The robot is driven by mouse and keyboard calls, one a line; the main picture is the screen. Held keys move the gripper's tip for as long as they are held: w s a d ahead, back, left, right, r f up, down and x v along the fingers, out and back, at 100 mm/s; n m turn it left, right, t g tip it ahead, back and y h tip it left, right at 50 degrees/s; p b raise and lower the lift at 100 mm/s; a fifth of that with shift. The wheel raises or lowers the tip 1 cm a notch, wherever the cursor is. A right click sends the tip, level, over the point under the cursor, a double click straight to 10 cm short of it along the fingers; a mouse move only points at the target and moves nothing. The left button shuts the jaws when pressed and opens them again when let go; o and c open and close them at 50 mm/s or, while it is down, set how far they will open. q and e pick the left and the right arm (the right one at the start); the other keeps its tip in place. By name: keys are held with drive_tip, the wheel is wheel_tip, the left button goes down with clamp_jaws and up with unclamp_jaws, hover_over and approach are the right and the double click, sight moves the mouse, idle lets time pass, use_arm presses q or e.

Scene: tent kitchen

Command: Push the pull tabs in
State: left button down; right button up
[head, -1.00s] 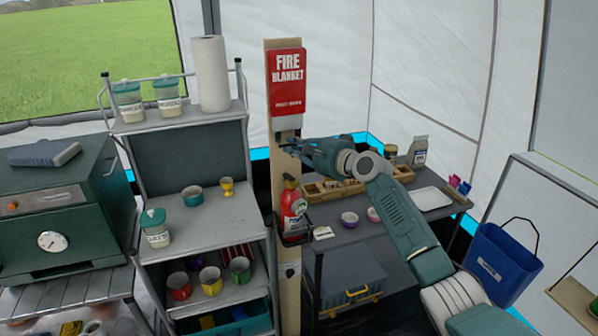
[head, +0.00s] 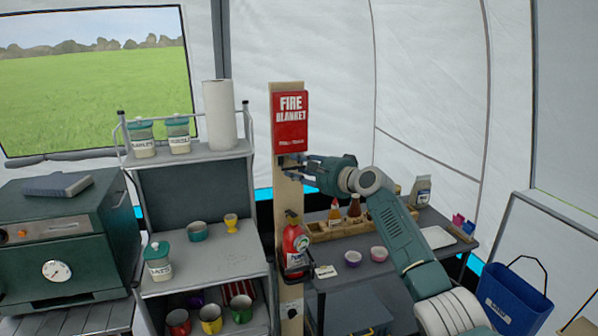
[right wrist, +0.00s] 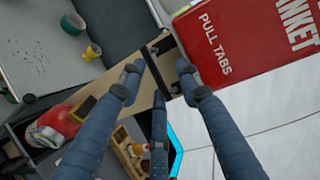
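The red fire blanket case (head: 290,122) is mounted on a wooden post. Its lower end, printed "PULL TABS", shows in the right wrist view (right wrist: 225,50). Black pull tabs (right wrist: 163,46) stick out of that end, in front of the post; I cannot tell them apart clearly. My right gripper (head: 288,165) is just below the case, coming from the right. In the right wrist view its blue fingers (right wrist: 160,75) are spread apart, with the tabs close to the tips. Whether a fingertip touches the tabs is unclear. My left gripper is not in view.
A red fire extinguisher (head: 294,245) hangs lower on the post. A shelf unit (head: 205,250) with cups and jars stands to the left. A table (head: 400,270) with bottles, bowls and a wooden organizer stands right, under my right arm. A blue bucket (head: 512,298) is far right.

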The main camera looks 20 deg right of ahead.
drive_tip(key=shift+s+a+r, duration=0.1)
drive_tip(key=shift+s+a, duration=0.05)
drive_tip(key=shift+a, duration=0.15)
drive_tip(key=shift+s+d, duration=0.25)
drive_tip(key=shift+s, duration=0.25)
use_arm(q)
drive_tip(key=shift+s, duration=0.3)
use_arm(e)
drive_tip(key=v, duration=1.1)
drive_tip(key=shift+w, duration=0.15)
